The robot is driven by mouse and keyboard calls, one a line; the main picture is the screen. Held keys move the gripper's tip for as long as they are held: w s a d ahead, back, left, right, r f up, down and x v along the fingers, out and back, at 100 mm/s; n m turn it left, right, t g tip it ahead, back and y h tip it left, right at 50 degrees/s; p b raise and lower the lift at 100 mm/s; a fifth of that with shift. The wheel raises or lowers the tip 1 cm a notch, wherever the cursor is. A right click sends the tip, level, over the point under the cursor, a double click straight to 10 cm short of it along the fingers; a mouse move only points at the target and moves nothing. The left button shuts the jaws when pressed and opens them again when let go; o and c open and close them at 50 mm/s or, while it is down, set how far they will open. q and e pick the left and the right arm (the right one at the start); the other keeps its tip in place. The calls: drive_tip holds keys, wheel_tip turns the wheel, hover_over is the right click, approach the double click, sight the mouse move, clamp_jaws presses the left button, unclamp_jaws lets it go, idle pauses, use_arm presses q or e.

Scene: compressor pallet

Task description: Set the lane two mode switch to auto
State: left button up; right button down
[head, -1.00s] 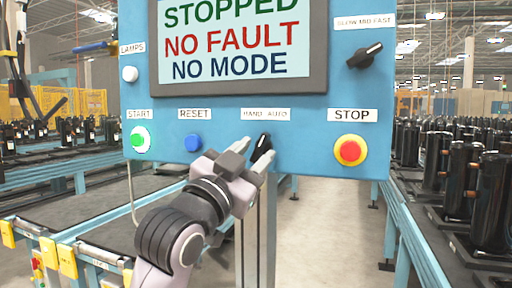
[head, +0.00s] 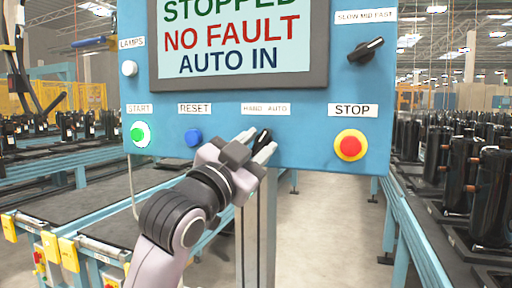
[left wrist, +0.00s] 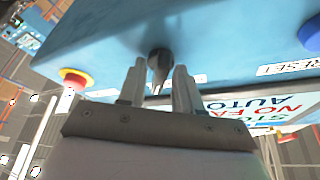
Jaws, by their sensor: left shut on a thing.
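The black mode switch (head: 263,138) sits under the HAND AUTO label (head: 265,109) at the lower middle of the blue panel (head: 226,118). Its knob leans to the right, toward the AUTO side. My left gripper (head: 257,145) is shut on the knob, one finger on each side. In the left wrist view the dark knob (left wrist: 159,66) shows between the fingertips. The screen (head: 240,40) reads STOPPED, NO FAULT, AUTO IN. My right gripper is not in view.
A lit green START button (head: 140,134) and a blue RESET button (head: 193,137) are left of the switch. A red STOP button (head: 351,146) is to its right. A black speed selector (head: 366,50) is at the upper right. Conveyors with black compressors (head: 492,198) flank the panel.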

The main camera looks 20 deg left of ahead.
use_arm(q)
drive_tip(key=shift+a+m+g+h, duration=0.1)
drive_tip(key=shift+m+g+h, duration=0.5)
drive_tip(key=shift+m, duration=1.2)
drive_tip(key=o, duration=0.7)
drive_tip(key=shift+b+v, duration=1)
drive_tip(key=shift+v, duration=2.6)
